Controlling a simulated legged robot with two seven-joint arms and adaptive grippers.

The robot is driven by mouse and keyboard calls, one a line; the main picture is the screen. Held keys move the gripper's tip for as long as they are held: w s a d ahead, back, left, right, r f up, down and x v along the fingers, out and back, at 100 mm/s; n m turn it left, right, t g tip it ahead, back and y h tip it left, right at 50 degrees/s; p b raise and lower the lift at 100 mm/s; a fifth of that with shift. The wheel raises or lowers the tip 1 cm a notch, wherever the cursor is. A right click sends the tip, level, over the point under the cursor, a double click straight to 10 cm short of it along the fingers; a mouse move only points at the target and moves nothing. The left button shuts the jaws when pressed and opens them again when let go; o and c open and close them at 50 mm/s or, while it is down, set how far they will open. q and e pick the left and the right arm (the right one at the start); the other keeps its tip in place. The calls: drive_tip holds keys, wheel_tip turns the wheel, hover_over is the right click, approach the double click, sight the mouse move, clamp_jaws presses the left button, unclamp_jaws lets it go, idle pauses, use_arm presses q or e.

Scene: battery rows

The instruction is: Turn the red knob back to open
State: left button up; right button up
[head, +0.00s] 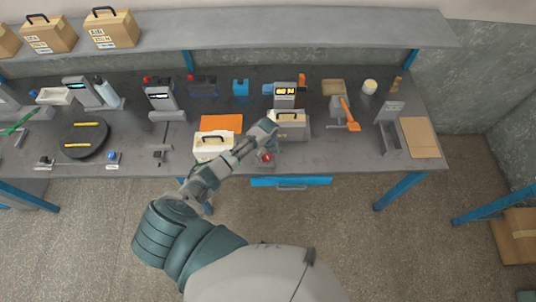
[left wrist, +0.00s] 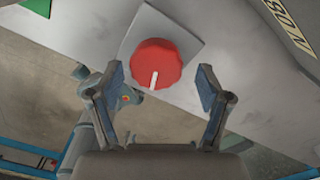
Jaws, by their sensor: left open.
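The red knob (left wrist: 155,64) is round with a scalloped rim and a white mark pointing toward the bottom of the left wrist view. It sits on a grey plate (left wrist: 193,34) near the bench's front edge. In the head view the knob (head: 266,157) is small, just beside the gripper. My left gripper (left wrist: 158,88) is open, its two blue-padded fingers on either side of the knob's lower part in the picture. In the head view the left gripper (head: 262,138) reaches over the bench from below. My right gripper does not show.
A white case (head: 212,147) stands left of the gripper and a grey case (head: 289,125) right behind it. A blue drawer (head: 290,182) hangs under the bench edge. Devices line the bench (head: 350,165). A shelf (head: 300,28) runs above the back.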

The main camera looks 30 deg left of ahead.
use_arm(q)
drive_tip(key=shift+a, duration=0.35)
drive_tip(key=shift+c, duration=1.2)
drive_tip(key=shift+a+f, duration=0.15)
drive_tip(key=shift+a, duration=0.15)
drive_tip(key=c, duration=0.9)
drive_tip(key=shift+d, duration=0.15)
drive_tip(key=shift+d+n, duration=0.15)
drive_tip(key=shift+n, duration=0.15)
